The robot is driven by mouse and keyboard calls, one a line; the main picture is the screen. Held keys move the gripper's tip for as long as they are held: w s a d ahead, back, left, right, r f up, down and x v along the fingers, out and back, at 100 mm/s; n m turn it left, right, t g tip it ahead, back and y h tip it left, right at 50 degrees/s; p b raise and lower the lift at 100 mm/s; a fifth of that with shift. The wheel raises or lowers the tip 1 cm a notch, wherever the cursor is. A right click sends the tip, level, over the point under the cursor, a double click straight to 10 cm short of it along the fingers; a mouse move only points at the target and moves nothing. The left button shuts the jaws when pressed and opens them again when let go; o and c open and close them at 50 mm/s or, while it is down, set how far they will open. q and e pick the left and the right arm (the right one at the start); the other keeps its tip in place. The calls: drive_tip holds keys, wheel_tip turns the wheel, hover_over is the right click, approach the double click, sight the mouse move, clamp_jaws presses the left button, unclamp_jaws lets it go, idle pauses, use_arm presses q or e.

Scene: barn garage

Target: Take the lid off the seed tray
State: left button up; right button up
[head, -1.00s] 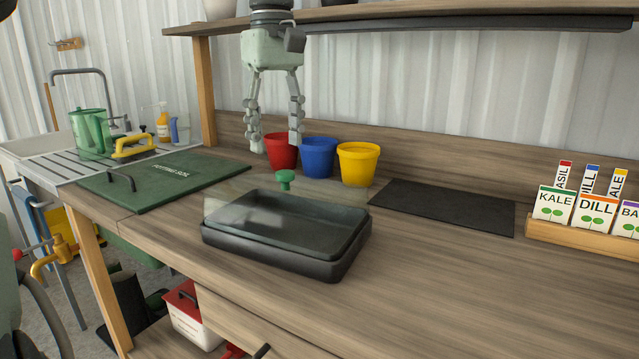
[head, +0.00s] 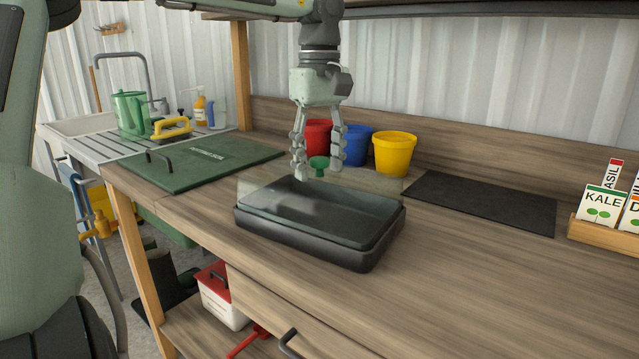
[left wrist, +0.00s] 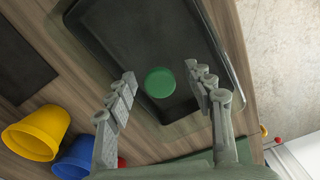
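The black seed tray (head: 300,244) sits on the wooden bench, and its dark bed also shows in the left wrist view (left wrist: 213,28). A clear lid (head: 262,186) covers it, with a green knob (head: 319,163) on top. My left gripper (head: 318,175) points down over the lid, open, with one finger on each side of the knob. In the left wrist view the knob (left wrist: 160,82) lies between the fingertips (left wrist: 161,77), with gaps visible on both sides. My right gripper is not in view.
Red (head: 317,134), blue (head: 356,146) and yellow pots (head: 394,155) stand close behind the tray. A black mat (head: 480,203) lies to the right, beside a seed packet rack (head: 600,232). A green potting soil lid or board (head: 205,166) is left.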

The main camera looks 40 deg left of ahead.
use_arm(q)
drive_tip(key=c, duration=1.2)
drive_tip(key=shift+r, duration=0.45)
wheel_tip(320, 180, up, 4)
drive_tip(key=shift+a+f, duration=0.15)
drive_tip(key=s+a+r+p, duration=0.1)
drive_tip(key=a+r, duration=0.5)
drive_tip(key=a, duration=0.5)
drive_tip(key=shift+a+r, duration=0.15)
drive_tip(key=shift+r, duration=0.05)
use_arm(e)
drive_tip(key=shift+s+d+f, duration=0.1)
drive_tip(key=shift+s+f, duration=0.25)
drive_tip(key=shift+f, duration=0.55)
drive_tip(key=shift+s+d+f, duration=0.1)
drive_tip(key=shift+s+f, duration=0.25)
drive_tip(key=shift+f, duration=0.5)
